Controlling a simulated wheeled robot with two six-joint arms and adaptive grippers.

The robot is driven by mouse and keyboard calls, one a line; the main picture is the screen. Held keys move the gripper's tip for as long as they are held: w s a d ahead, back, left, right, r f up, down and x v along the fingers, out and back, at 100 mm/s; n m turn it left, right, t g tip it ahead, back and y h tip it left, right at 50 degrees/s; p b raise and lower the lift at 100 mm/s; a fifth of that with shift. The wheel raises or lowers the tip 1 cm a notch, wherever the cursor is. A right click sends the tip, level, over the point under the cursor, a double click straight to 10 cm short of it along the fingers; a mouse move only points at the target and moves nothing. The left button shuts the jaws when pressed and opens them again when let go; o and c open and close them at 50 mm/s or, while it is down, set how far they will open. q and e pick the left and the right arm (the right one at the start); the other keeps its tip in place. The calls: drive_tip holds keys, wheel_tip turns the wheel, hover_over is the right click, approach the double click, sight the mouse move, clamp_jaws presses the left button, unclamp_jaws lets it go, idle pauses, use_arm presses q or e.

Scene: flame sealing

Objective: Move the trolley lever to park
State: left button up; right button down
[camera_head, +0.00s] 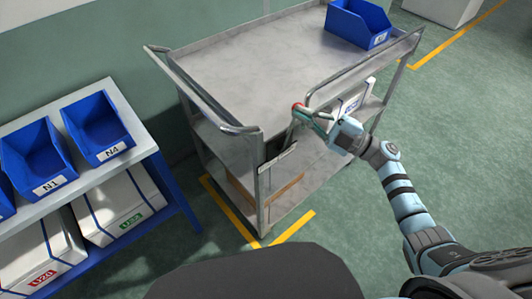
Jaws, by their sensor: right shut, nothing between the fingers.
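The grey metal trolley (262,60) stands in the middle of the view. Its lever has a red knob (297,106) at the top of a thin shaft, on the near side of the trolley. A pale label plate (279,157) sits below the shaft; I cannot read it. My right gripper (305,113) reaches in from the right. Its fingers are shut with nothing between them, right beside the knob. I cannot tell whether they touch it. The fingers partly cover the lever. My left gripper is not in view.
A blue bin (357,22) stands on the trolley's far right corner. At the left, a shelf (135,101) holds blue bins (97,126) and white boxes (118,206). Yellow floor lines (228,209) run around the trolley's base. Green floor is open at the right.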

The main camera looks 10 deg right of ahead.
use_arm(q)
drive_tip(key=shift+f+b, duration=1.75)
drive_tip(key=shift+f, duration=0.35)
use_arm(e)
drive_tip(key=shift+w+d+f+m+t+h, duration=0.1)
drive_tip(key=shift+w+d+f+m+t, duration=0.1)
drive_tip(key=shift+w+d+m+t, duration=0.45)
drive_tip(key=shift+w+d+f+m+t+h, duration=0.1)
drive_tip(key=shift+d+f+m+t, duration=0.15)
drive_tip(key=shift+d+m, duration=0.7)
drive_tip(key=shift+w+d+f+m+t+h, duration=0.15)
drive_tip(key=shift+w+d+m+t, duration=0.25)
drive_tip(key=shift+d+m, duration=0.45)
drive_tip(key=shift+a, duration=0.1)
wheel_tip(320, 180, up, 4)
drive_tip(key=s+a+p, duration=0.2)
drive_tip(key=p, duration=0.4)
use_arm(q)
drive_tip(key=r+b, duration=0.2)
drive_tip(key=b, duration=0.1)
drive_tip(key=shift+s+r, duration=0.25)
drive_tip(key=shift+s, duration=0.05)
use_arm(e)
drive_tip(key=f+v, duration=0.1)
drive_tip(key=v, duration=0.9)
drive_tip(key=shift+w+d, duration=0.1)
drive_tip(key=shift+w, duration=0.05)
